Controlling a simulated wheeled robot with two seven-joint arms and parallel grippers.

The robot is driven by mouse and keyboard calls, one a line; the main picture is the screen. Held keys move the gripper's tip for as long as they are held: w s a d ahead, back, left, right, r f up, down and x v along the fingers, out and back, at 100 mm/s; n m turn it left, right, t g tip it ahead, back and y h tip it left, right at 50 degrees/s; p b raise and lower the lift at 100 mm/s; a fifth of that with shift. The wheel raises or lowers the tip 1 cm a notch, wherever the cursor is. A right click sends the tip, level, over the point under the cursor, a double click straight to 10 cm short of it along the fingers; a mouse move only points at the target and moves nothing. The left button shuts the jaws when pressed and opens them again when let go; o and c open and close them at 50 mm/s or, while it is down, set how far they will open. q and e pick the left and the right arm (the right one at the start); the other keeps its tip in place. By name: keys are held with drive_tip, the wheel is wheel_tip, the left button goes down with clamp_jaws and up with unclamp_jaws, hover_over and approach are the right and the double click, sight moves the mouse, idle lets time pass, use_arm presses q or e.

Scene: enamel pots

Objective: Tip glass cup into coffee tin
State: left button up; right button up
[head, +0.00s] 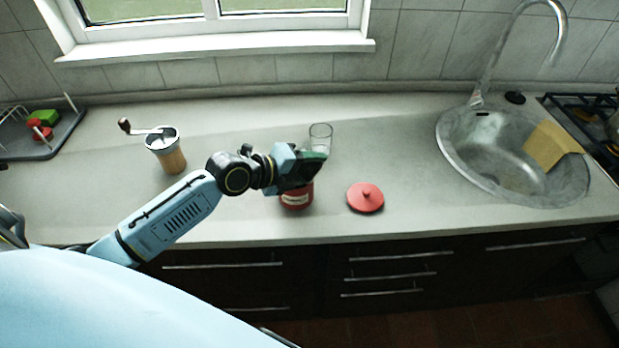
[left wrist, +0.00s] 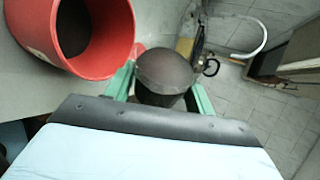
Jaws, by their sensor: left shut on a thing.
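The clear glass cup (head: 320,138) shows just beyond my left gripper (head: 316,161) in the head view. My left gripper is shut on it. In the left wrist view dark brown contents (left wrist: 160,72) show between the green fingers, and the glass wall itself is hard to make out there. The red coffee tin (head: 297,199) stands on the counter below my gripper, its top hidden by the gripper in the head view. In the left wrist view the open tin (left wrist: 118,50) is left of the fingers, with a dark inside. My right gripper is not in view.
A red lid (head: 365,197) with a knob lies right of the tin. A coffee grinder (head: 168,152) stands to the left, a dish rack (head: 62,136) beyond it. A round sink (head: 465,145) is at the right. The counter between lid and sink is clear.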

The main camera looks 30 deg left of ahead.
use_arm(q)
drive_tip(key=shift+w+a+r+n+h+b, duration=0.15)
drive_tip(key=shift+n+h+b, duration=0.35)
drive_tip(key=shift+b, duration=0.9)
drive_tip(key=shift+s+a+r+n+h+b, duration=0.15)
drive_tip(key=shift+n+h+b, duration=0.3)
drive_tip(key=shift+b, duration=1)
drive_tip(key=shift+w+a+r+n+h+b, duration=0.15)
drive_tip(key=shift+n+h+b, duration=0.3)
drive_tip(key=shift+b, duration=0.95)
drive_tip(key=shift+a+r+b, duration=0.1)
drive_tip(key=shift+r+b, duration=0.1)
drive_tip(key=shift+b, duration=0.2)
drive_tip(key=shift+r+n, duration=0.15)
drive_tip(key=shift+n, duration=0.15)
